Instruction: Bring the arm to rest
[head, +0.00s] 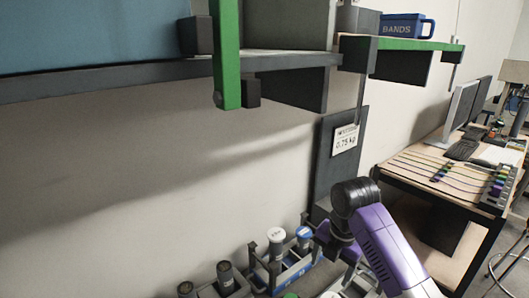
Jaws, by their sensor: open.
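My arm shows at the lower right of the head view as a purple link with a black joint at its top. A smaller dark and purple part of it shows just left of that joint, low among the things on the surface below. I cannot make out my gripper's fingers; my gripper is not in view. No object is seen held.
A green upright bar (226,52) hangs in front of a dark shelf (120,77). Racked canisters (276,236) sit below; a desk (428,172) is right.

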